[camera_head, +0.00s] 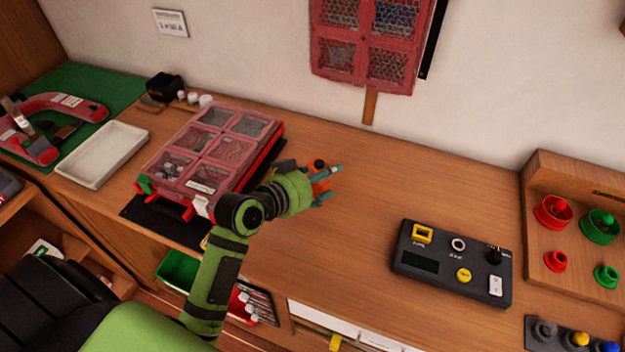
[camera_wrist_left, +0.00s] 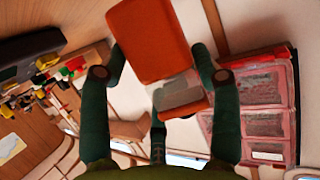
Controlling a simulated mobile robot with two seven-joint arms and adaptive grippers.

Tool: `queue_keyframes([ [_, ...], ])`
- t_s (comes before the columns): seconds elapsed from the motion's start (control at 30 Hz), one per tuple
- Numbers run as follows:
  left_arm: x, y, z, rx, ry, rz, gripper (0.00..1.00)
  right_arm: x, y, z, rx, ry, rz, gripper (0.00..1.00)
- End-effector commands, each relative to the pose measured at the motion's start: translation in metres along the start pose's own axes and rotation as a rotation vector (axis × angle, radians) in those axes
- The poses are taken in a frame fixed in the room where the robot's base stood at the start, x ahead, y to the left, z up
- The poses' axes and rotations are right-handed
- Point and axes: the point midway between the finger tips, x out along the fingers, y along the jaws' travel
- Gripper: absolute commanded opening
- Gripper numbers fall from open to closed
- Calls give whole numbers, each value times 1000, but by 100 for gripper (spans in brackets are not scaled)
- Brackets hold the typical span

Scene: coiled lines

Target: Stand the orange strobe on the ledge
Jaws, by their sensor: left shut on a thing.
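The orange strobe (camera_head: 319,166) is in my left gripper (camera_head: 327,180), over the middle of the wooden worktop. The gripper covers much of it in the head view. In the left wrist view the strobe (camera_wrist_left: 150,40) shows as an orange block with a grey band near its lower end, between the green fingers of the left gripper (camera_wrist_left: 163,78). The fingers are shut on it. I cannot tell which surface is the ledge. My right gripper is in neither view.
A red compartment case (camera_head: 262,120) stands left of the gripper, beside a white tray (camera_head: 102,155). A dark control box (camera_head: 425,282) and a wooden button stand (camera_head: 540,170) are at the right. A red-framed panel (camera_head: 368,45) hangs on the wall. The worktop (camera_head: 400,180) between is clear.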

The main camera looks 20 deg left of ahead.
Motion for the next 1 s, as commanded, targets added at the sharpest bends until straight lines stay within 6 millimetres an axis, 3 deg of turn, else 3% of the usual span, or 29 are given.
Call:
queue_keyframes([
  [0.1,16,-20,6,-1,1,-1,27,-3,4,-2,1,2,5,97],
  [0.27,27,-32,12,1,2,0,27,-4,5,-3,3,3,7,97],
  [0.6,42,-34,48,-2,0,0,27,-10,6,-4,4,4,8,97],
  [1.0,44,-34,55,2,1,0,27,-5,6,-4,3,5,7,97],
])
